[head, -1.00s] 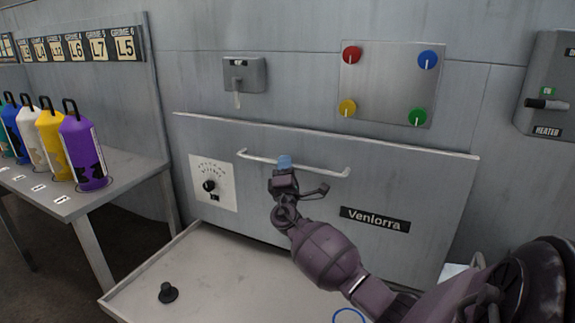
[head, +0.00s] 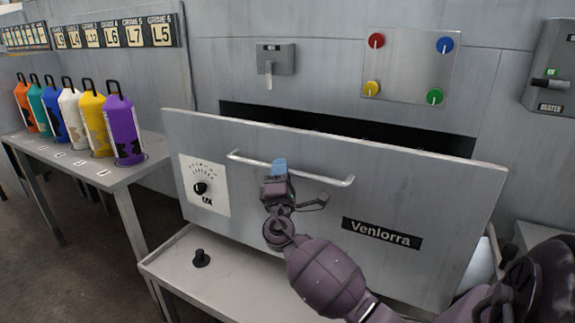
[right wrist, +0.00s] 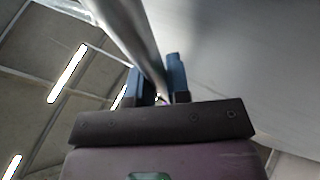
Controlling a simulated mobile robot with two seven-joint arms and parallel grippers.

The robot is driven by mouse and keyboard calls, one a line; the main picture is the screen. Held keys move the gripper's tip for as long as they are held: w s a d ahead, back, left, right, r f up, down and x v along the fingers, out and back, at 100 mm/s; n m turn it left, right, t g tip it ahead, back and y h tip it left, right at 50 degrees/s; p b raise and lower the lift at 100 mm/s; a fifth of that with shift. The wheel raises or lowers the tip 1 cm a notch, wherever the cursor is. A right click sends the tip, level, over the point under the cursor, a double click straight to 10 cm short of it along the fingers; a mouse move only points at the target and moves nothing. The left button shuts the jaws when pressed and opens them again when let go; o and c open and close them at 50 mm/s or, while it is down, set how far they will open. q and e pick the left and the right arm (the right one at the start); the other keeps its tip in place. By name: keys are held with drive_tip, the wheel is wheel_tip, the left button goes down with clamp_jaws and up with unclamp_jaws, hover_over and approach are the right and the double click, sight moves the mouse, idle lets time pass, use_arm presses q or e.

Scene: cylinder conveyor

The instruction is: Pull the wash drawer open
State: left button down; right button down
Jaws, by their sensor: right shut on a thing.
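The wash drawer (head: 300,215) is a wide grey front with a "Venlorra" label and a dial plate. It stands partly out from the wall, with a dark gap along its top edge. Its pale bar handle (head: 322,178) runs across the upper front. My right gripper (head: 279,168) is shut on the handle, left of the bar's middle. In the right wrist view the handle bar (right wrist: 128,32) passes between the blue fingertips (right wrist: 158,82). The inside of the drawer is mostly hidden. My left gripper is not in view.
At left, a table (head: 135,172) holds several coloured bottles, including a purple one (head: 123,130). A panel with coloured knobs (head: 410,65), a lever box (head: 276,60) and a heater switch (head: 550,85) are on the wall.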

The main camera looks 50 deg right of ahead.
use_arm(q)
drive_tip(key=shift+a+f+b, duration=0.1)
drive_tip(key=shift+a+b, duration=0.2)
drive_tip(key=shift+b, duration=0.15)
use_arm(e)
drive_tip(key=s+a, duration=0.3)
drive_tip(key=a, duration=0.9)
drive_tip(key=s+a, duration=0.4)
drive_tip(key=a, duration=0.9)
drive_tip(key=shift+s+a, duration=0.15)
drive_tip(key=c, duration=1.1)
unclamp_jaws()
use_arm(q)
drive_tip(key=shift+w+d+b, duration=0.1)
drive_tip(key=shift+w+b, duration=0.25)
use_arm(e)
drive_tip(key=v, duration=1)
drive_tip(key=shift+s+a+f, duration=0.2)
drive_tip(key=shift+a+f, duration=0.05)
drive_tip(key=shift+a, duration=0.05)
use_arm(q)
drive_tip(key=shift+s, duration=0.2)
